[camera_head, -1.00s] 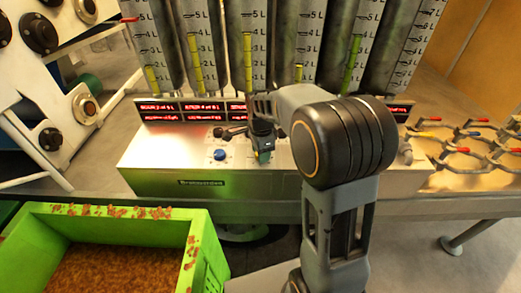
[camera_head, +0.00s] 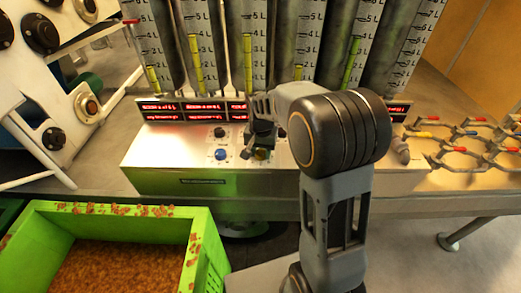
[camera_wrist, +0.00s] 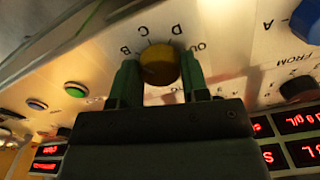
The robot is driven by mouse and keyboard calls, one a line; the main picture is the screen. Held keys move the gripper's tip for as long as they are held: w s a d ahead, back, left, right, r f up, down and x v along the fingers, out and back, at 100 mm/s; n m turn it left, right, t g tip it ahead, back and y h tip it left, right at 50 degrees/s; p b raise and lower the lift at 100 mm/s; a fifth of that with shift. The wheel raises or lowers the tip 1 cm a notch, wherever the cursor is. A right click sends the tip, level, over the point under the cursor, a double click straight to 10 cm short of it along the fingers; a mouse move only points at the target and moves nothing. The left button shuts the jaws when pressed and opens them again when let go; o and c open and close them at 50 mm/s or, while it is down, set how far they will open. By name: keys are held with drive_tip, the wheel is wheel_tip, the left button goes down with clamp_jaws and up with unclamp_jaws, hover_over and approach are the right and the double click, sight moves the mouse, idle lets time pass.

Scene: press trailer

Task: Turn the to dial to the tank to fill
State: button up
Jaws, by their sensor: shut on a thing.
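The dial (camera_wrist: 159,64) is a round yellow knob on the pale panel, with the letters B, C, D and a partly hidden "OU" around it. My gripper (camera_wrist: 160,72) has its two green fingers on either side of the knob and is shut on it. In the head view my gripper (camera_head: 262,137) is over the panel of the silver box, and the yellow dial (camera_head: 262,154) shows just below it. The fingers and the palm cover the near side of the dial, and I cannot tell which letter it points to.
A blue knob (camera_head: 221,154) and a black knob (camera_head: 220,132) sit left of the dial. Tall graduated tanks (camera_head: 205,45) stand behind red displays (camera_head: 205,107). A green bin (camera_head: 195,245) is at the front left. Hex rings with coloured handles (camera_head: 465,140) are at the right.

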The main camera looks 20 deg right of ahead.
sight(261, 152)
drive_tip(key=n, duration=0.5)
drive_tip(key=shift+r+n+p, duration=0.1)
drive_tip(key=shift+n+p, duration=0.2)
drive_tip(key=shift+p, duration=0.05)
drive_tip(key=n, duration=0.5)
drive_tip(key=shift+n+p, duration=0.3)
drive_tip(key=shift+n, duration=0.3)
drive_tip(key=o, duration=0.9)
wheel_tip(261, 152, up, 14)
drive_tip(key=shift+f+p, duration=0.15)
drive_tip(key=shift+p, duration=0.2)
